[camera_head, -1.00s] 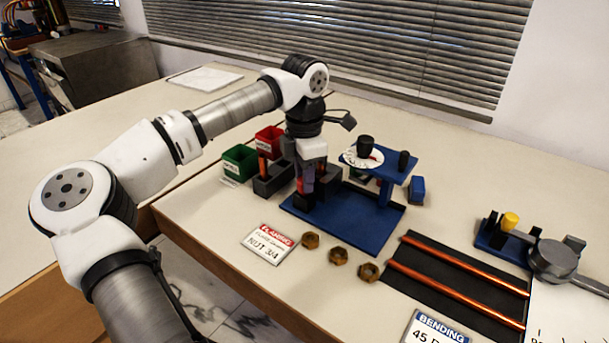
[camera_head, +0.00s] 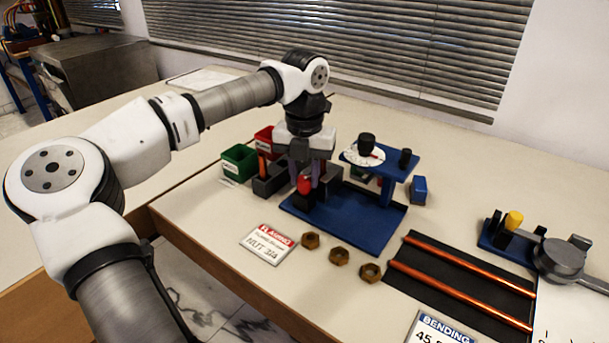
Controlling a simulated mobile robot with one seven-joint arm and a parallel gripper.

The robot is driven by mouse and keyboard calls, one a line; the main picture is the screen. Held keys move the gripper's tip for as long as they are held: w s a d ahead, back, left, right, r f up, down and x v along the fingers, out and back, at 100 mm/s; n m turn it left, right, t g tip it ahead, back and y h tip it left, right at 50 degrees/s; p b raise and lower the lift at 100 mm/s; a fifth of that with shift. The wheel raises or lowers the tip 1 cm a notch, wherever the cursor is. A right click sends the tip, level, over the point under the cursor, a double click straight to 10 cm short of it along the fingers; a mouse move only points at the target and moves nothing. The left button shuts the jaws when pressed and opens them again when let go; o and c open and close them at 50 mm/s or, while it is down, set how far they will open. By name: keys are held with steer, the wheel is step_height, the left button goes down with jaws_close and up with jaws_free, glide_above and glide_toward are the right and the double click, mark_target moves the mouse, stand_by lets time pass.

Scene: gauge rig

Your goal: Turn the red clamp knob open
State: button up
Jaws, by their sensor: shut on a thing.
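The red clamp knob (camera_head: 304,185) shows low between the fingers of my gripper (camera_head: 306,180), at the dark clamp block on the left part of the blue flaring base (camera_head: 350,213). My gripper points down over the clamp and is shut on the knob. The fingers and the grey clamp parts overlap, so the exact contact and the knob's angle are hard to make out.
A blue stand (camera_head: 408,170) with a white dial (camera_head: 362,156) and black knobs rises just right of my gripper. Green (camera_head: 240,162) and red (camera_head: 265,140) bins stand at left. Several brass nuts, a flaring card (camera_head: 268,245) and copper tubes (camera_head: 460,278) lie in front.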

mark_target(305, 178)
steer(key=n, duration=0.4)
steer(key=shift+n+b, duration=0.3)
steer(key=shift+b, duration=0.05)
stand_by(0.3)
steer(key=o, duration=0.7)
step_height(305, 178, up, 14)
steer(key=shift+f+p, duration=0.1)
steer(key=shift+p, duration=0.55)
